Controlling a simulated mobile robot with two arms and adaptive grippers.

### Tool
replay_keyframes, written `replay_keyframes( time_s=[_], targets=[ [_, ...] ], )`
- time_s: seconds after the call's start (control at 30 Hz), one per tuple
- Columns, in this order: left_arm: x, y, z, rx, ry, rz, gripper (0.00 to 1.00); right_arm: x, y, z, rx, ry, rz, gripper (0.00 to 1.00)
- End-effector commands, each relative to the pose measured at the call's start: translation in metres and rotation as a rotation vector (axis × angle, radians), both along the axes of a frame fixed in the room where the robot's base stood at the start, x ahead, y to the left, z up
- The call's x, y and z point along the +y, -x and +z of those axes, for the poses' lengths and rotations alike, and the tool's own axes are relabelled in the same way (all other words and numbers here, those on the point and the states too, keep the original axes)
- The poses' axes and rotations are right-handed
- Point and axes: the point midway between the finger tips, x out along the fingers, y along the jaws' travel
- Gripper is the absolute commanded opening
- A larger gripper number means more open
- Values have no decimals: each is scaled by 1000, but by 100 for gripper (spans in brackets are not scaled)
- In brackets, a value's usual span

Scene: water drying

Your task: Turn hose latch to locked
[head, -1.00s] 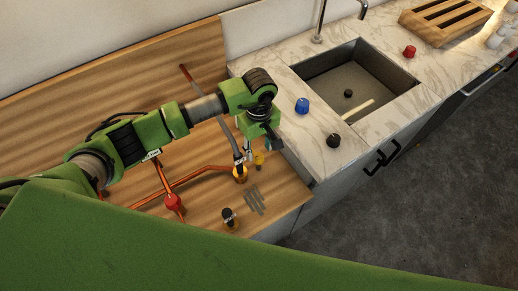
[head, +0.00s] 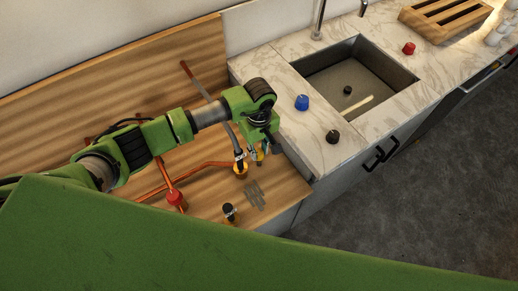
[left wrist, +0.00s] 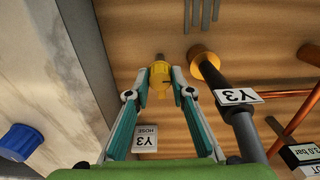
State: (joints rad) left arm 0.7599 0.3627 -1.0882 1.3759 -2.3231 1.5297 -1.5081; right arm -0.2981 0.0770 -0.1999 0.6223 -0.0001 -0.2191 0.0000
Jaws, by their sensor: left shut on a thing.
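A small yellow latch (left wrist: 160,75) on the wooden panel sits between my left fingertips in the left wrist view. My left gripper (left wrist: 160,88) is shut on it, one finger on each side. In the head view my left gripper (head: 262,148) is at the panel's right part, and the yellow latch (head: 259,156) is partly hidden by it. A white tag reading "Y3 HOSE" (left wrist: 145,139) shows between the fingers. Beside the latch, a dark hose (left wrist: 225,95) tagged Y3 ends in a brass fitting (left wrist: 205,64). My right gripper is not in view.
A red valve knob (head: 176,198), orange pipes (head: 205,168) and a black-topped fitting (head: 229,210) are on the panel (head: 205,58). Right of it is a marble counter (head: 290,135) with a blue knob (head: 302,102), a black knob (head: 333,137) and a sink (head: 360,75).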

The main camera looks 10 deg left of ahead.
Motion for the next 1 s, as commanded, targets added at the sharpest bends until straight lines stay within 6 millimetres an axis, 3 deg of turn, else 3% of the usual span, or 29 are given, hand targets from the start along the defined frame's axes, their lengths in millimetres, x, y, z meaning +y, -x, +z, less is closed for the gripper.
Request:
replay_keyframes(
  time_s=[0.37,1.0],
  targets=[
    [1,-1,-4,-3,-1,155,0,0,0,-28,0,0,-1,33],
    [1,-1,-4,-3,-1,748,0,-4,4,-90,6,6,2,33]
  ],
)
